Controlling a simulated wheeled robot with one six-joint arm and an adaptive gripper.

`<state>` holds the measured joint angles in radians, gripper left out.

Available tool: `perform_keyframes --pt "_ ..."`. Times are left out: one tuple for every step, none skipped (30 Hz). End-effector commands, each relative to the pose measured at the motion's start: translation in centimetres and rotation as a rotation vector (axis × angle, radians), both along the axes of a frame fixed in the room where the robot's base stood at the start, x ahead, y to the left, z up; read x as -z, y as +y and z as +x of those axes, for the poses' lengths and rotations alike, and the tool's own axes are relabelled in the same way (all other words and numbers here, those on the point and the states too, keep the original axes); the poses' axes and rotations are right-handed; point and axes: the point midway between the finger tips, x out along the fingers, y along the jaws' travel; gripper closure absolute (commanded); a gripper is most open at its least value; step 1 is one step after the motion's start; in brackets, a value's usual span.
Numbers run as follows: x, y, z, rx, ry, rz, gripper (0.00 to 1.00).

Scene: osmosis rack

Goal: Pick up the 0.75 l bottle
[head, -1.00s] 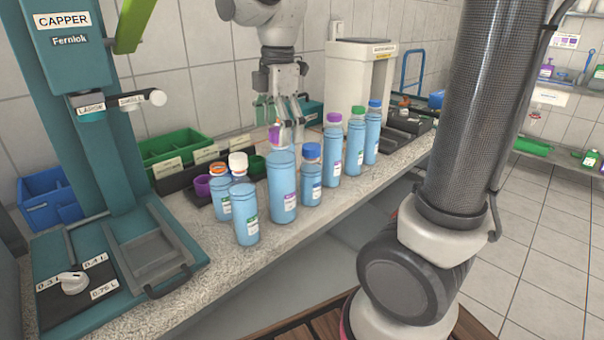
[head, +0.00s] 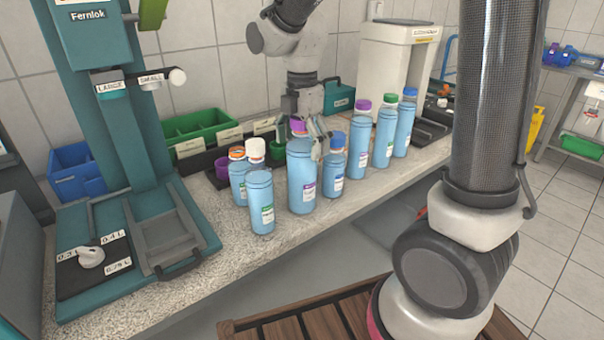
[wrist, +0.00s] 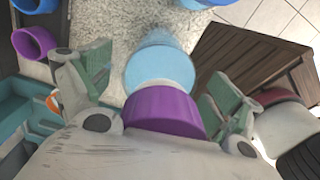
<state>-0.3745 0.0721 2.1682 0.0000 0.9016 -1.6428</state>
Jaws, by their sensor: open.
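The largest blue bottle (head: 301,185), with a purple cap (head: 298,128), stands upright on the counter; it looks like the 0.75 l one, but its label is too small to read. Gaps show between cap and fingers.
A white-capped bottle (head: 261,200) and an orange-capped one (head: 238,178) stand left; a blue-capped one (head: 334,168) stands close right. Several more bottles stand farther right. The teal capper (head: 110,130) is at left, with bare counter (head: 235,240) in front.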

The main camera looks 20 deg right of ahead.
Motion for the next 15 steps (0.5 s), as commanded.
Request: perform_keyframes --pt "0.17 0.00 -0.01 0.000 0.000 0.000 0.08" --pt "0.21 0.00 -0.01 0.000 0.000 0.000 0.08" --pt "0.22 0.00 0.00 0.000 -0.001 0.000 0.08" --pt "0.21 0.01 0.00 0.000 -0.001 0.000 0.08" --pt "0.20 0.01 0.00 0.000 -0.001 0.000 0.08" --pt "0.19 0.01 0.00 0.000 -0.001 0.000 0.08" --pt "0.19 0.01 0.00 0.000 -0.001 0.000 0.08" --pt "0.19 0.01 0.00 0.001 -0.001 0.000 0.13" --pt "0.19 0.01 0.00 0.001 -0.001 0.000 0.21" --pt "0.19 0.01 0.00 0.001 0.000 0.000 0.26" --pt "0.18 0.01 0.00 0.001 0.000 0.000 0.32" --pt "0.18 0.01 0.00 0.001 0.000 0.000 0.39" --pt "0.18 0.01 0.00 0.001 0.000 0.000 0.44" --pt "0.18 0.01 0.00 0.001 0.000 0.000 0.50" --pt "0.18 0.01 0.00 0.001 0.000 0.000 0.57"
